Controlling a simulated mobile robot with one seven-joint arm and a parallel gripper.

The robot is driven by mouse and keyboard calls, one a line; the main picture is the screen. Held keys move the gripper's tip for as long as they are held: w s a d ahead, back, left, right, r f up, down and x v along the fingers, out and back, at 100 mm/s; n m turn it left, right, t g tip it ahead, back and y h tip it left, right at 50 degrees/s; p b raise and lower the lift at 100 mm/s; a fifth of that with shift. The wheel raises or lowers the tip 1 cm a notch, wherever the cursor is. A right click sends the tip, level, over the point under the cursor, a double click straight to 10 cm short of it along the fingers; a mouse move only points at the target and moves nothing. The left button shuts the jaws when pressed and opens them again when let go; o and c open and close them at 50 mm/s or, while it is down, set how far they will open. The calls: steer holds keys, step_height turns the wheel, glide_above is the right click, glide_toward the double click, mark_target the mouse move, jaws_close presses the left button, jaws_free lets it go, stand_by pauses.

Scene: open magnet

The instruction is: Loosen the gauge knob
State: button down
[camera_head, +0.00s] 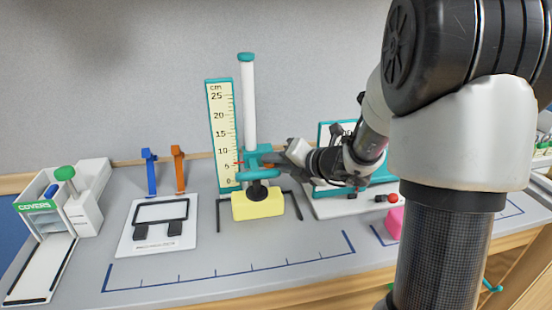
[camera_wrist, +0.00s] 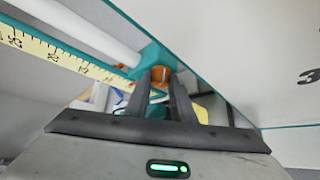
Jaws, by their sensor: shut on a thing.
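The height gauge has a yellow cm scale (camera_head: 222,130) beside a white post (camera_head: 249,105), with a teal slider (camera_head: 256,150) low on the post. A red pointer on the slider lies near the 5 mark. The orange gauge knob (camera_wrist: 160,74) is on the slider's side; in the head view it is mostly hidden by my gripper (camera_head: 275,159). In the wrist view my gripper (camera_wrist: 160,78) has its two dark fingers on either side of the knob, shut on it. The scale and post also show there at the upper left.
A yellow block (camera_head: 258,208) with a black top piece stands below the slider. Blue (camera_head: 150,172) and orange (camera_head: 179,170) stands are left. A covers dispenser (camera_head: 40,218) is far left. A teal-framed board (camera_head: 335,133) is behind my gripper. The bench front is largely clear.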

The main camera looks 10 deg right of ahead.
steer(key=shift+r+n+h, duration=0.1)
steer(key=shift+n+h, duration=0.3)
stand_by(0.3)
steer(key=c, duration=1.5)
jaws_free()
steer(key=shift+c, duration=0.2)
steer(key=p+v, duration=0.4)
steer(key=v, duration=1.3)
steer(key=shift+r+p, duration=0.35)
steer(key=shift+p, duration=0.05)
steer(key=shift+a, duration=0.15)
